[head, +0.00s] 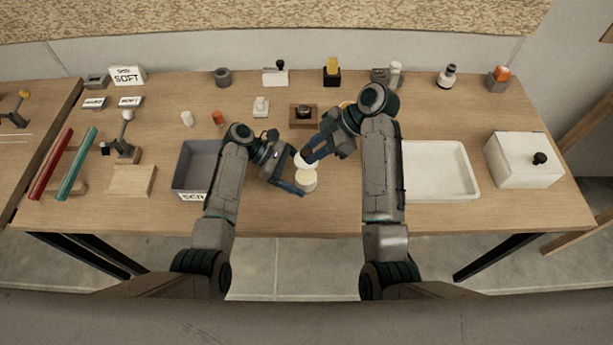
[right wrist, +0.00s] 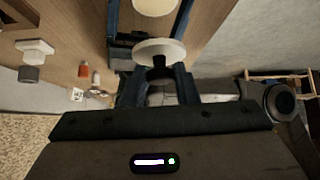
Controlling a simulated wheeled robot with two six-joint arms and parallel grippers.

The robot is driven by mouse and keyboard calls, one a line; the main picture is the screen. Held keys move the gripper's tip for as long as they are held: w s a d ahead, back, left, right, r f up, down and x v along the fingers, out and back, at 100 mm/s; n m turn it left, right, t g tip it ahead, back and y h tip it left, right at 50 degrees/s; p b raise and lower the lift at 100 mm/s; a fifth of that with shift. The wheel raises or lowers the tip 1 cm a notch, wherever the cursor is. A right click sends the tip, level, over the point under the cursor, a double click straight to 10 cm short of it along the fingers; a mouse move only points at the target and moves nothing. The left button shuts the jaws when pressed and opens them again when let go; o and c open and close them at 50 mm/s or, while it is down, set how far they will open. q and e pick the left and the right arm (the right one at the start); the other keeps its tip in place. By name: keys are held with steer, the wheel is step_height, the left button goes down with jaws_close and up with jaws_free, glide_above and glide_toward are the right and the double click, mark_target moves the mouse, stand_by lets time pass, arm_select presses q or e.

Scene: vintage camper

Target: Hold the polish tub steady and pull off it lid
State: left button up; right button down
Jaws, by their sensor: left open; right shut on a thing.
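The polish tub (head: 306,181) stands near the front edge of the table in the head view, its round cream top uncovered. Part of the tub (right wrist: 155,5) also shows at the top of the right wrist view. The white lid (right wrist: 160,50) is a disc with a black knob (right wrist: 160,70), apart from the tub. My right gripper (right wrist: 158,84) is shut on the lid's knob. In the head view the lid (head: 300,161) is just behind the tub, partly hidden by my right gripper (head: 308,157). My left gripper (head: 297,181) is open at the tub, its far finger partly hidden.
A grey bin (head: 184,186) stands left of my left arm. A white tray (head: 470,171) and a white box with a black knob (head: 528,172) are at the right. A brown block with a dark knob (head: 292,116) and several small items stand behind. The table's front edge is close.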

arm_select(q)
steer(key=v, duration=1.1)
steer(key=shift+w+a, duration=0.1)
steer(key=shift+a, duration=0.05)
